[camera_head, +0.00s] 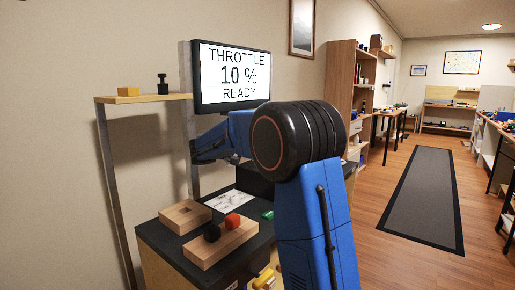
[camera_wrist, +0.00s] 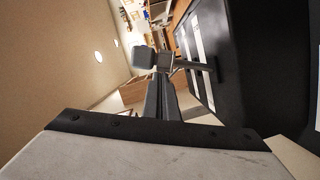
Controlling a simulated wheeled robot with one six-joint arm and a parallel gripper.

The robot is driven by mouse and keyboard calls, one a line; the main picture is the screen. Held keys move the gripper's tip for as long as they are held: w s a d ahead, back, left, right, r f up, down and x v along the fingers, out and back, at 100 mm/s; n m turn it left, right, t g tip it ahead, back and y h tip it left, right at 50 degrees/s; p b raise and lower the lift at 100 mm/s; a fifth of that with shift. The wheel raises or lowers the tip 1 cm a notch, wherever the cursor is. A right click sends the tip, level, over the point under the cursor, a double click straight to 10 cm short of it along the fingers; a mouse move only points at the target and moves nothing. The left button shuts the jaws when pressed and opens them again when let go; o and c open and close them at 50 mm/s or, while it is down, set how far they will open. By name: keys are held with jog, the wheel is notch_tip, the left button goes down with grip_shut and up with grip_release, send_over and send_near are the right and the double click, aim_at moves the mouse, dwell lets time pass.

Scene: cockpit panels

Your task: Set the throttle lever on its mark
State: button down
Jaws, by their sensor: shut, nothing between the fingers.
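The monitor (camera_head: 232,76) reads "THROTTLE 10 % READY". In the wrist view a grey bar with a blocky knob, which looks like the throttle lever (camera_wrist: 190,64), sticks out leftward from a dark panel (camera_wrist: 245,70) with white strips. My gripper (camera_wrist: 161,82) points at the knob end with its fingers together and nothing held. I cannot tell whether they touch the knob. In the head view my blue arm hides the gripper and the lever; part of a dark box (camera_head: 254,180) shows behind it. The mark cannot be made out.
The dark bench (camera_head: 165,243) bears a wooden block with a square hole (camera_head: 185,214), a wooden board (camera_head: 222,246) with a black and a red piece, and a white sheet (camera_head: 230,199). A shelf (camera_head: 147,98) stands at left.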

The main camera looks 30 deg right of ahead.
jog(key=shift+s+d, duration=0.25)
jog(key=shift+s, duration=0.3)
dwell(0.4)
